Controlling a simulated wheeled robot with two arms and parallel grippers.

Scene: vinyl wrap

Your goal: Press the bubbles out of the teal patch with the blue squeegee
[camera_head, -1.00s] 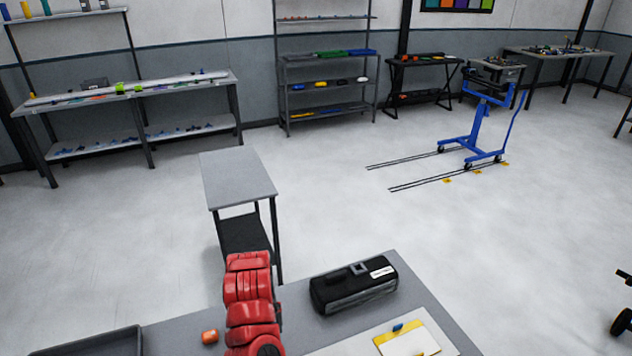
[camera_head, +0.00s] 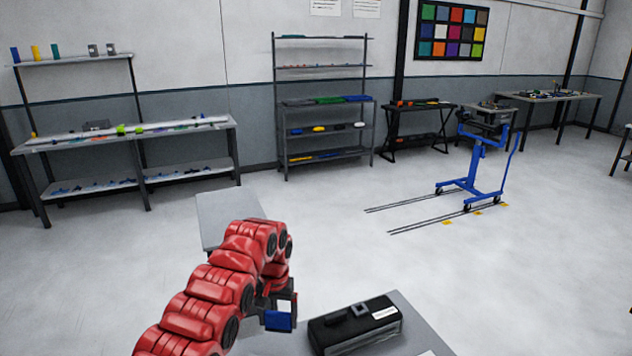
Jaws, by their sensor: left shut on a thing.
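My red left arm reaches in from the bottom left. Its dark left gripper (camera_head: 271,300) is shut on the blue squeegee (camera_head: 279,321), a small blue piece with a white-grey part above it. The gripper holds it in front of the near table, just left of the black case. The gap between the squeegee and the tabletop cannot be judged. No teal patch can be made out. My right gripper is not in view.
A black case (camera_head: 355,325) with a white label lies on the grey near table (camera_head: 410,325). A small grey side table (camera_head: 228,210) stands behind my arm. A blue wheeled stand (camera_head: 475,170), a shelf rack (camera_head: 322,108) and workbenches line the back.

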